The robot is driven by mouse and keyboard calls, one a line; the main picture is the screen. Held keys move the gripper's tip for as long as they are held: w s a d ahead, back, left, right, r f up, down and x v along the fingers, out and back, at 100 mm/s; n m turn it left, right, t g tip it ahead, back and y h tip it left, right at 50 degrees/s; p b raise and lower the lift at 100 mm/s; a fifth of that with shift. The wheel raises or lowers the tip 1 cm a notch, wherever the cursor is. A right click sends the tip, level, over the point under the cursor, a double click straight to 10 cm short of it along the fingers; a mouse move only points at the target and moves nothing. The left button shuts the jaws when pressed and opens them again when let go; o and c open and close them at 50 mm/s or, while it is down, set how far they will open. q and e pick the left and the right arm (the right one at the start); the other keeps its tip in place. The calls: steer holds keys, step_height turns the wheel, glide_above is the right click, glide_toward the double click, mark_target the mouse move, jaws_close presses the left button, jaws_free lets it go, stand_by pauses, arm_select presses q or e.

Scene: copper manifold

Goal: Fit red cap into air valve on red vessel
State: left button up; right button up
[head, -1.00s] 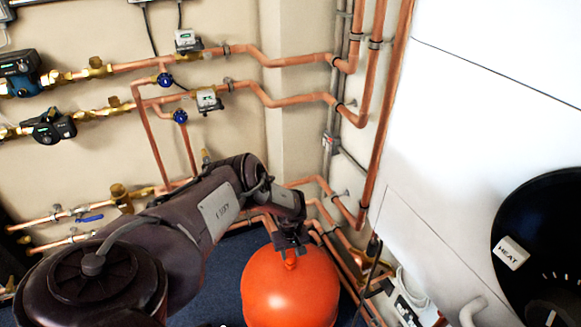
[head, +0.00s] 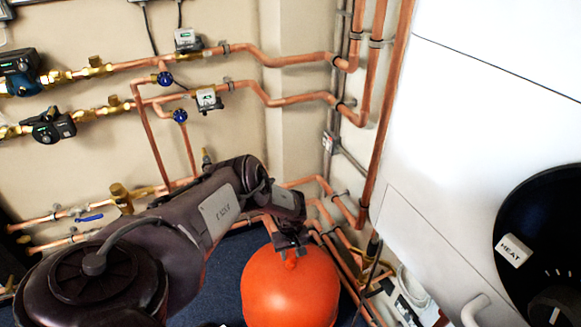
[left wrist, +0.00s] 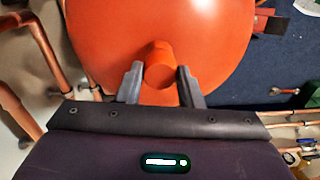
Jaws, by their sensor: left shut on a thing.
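The red vessel (head: 290,292) is a rounded orange-red tank standing low at the bottom centre of the head view. It fills the upper part of the left wrist view (left wrist: 100,35). My left gripper (head: 291,254) points down at the top of the vessel. In the left wrist view its two grey fingers (left wrist: 160,73) are shut on the red cap (left wrist: 160,64), a short orange-red cylinder. The cap lies in line with the vessel's top, and the air valve is hidden, so I cannot tell whether the cap touches it. My right gripper is out of view.
Copper pipes (head: 290,100) run along the wall behind, and more low pipes (head: 340,262) pass close to the vessel's right. A white panelled unit (head: 450,150) with a black dial stands at the right. Blue floor (head: 225,275) is clear left of the vessel.

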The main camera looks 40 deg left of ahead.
arm_select(q)
steer(key=shift+f+b, duration=0.3)
steer(key=shift+f, duration=0.2)
steer(key=o, duration=1)
steer(key=shift+o, duration=0.2)
steer(key=shift+r, duration=0.1)
step_height(320, 180, up, 6)
steer(key=p, duration=0.4)
steer(key=shift+r, duration=0.15)
steer(key=shift+r+p, duration=0.7)
steer(key=shift+p, duration=0.15)
